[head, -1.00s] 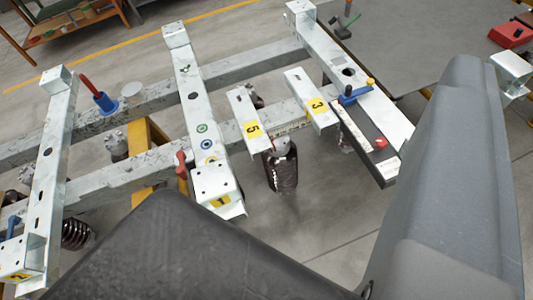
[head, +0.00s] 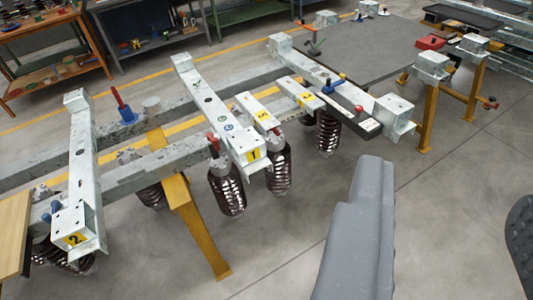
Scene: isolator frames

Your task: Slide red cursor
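The red cursor (head: 359,108) is a small red knob on a dark slider box (head: 350,117) with a pale scale strip. The box is fixed along the right side of the frame's rightmost crossbeam, right of the plate marked 3 (head: 302,95). My gripper's fingers are not visible, and nothing of mine touches the cursor.
The metal frame (head: 160,158) carries several dark springs (head: 227,188), red and blue handles and a yellow leg (head: 197,230). A grey table (head: 385,45) with a red box (head: 431,42) stands behind. Shelves line the back left. The floor in front is clear.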

